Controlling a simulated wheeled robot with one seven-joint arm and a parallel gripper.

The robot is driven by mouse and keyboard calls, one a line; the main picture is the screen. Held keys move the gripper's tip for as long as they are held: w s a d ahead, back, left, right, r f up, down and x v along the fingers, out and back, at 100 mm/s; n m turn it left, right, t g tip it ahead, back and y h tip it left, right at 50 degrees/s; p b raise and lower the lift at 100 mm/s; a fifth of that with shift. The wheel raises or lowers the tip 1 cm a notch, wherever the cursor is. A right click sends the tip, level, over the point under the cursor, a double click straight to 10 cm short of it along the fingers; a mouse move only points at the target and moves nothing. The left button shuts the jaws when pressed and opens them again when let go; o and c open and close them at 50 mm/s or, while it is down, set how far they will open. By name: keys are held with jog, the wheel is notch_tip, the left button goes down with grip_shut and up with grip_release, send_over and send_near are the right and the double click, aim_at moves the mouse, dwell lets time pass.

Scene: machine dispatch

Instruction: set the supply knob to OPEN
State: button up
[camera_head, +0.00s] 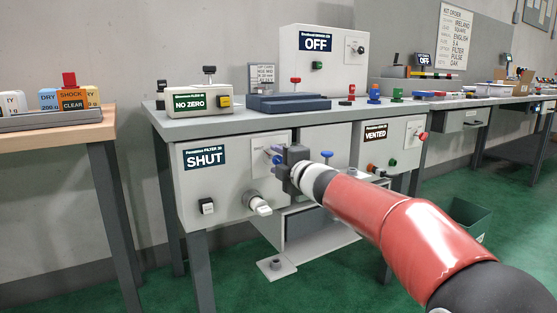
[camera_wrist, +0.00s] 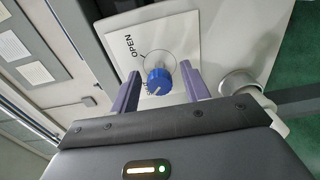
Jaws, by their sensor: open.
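The supply knob (camera_wrist: 158,82) is a round blue knob on a white plate (camera_wrist: 145,30) in the wrist view. The word OPEN is printed up and left of it, and a second label beside the knob is mostly hidden. I cannot read its pointer clearly. My gripper (camera_wrist: 160,71) is open, one purple finger on each side of the knob, with gaps visible. In the head view my gripper (camera_head: 275,155) is at the front of the grey filter panel (camera_head: 225,190) and hides the knob.
A white-handled valve (camera_head: 258,204) juts out below my gripper; its round fitting shows close right of my fingers in the wrist view (camera_wrist: 240,84). A VENTED panel (camera_head: 393,145) stands to the right. The bench top (camera_head: 235,122) overhangs the panels.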

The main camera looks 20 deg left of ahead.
jog(key=shift+w+a, duration=0.15)
jog(key=shift+c, duration=0.4)
jog(key=c, duration=0.9)
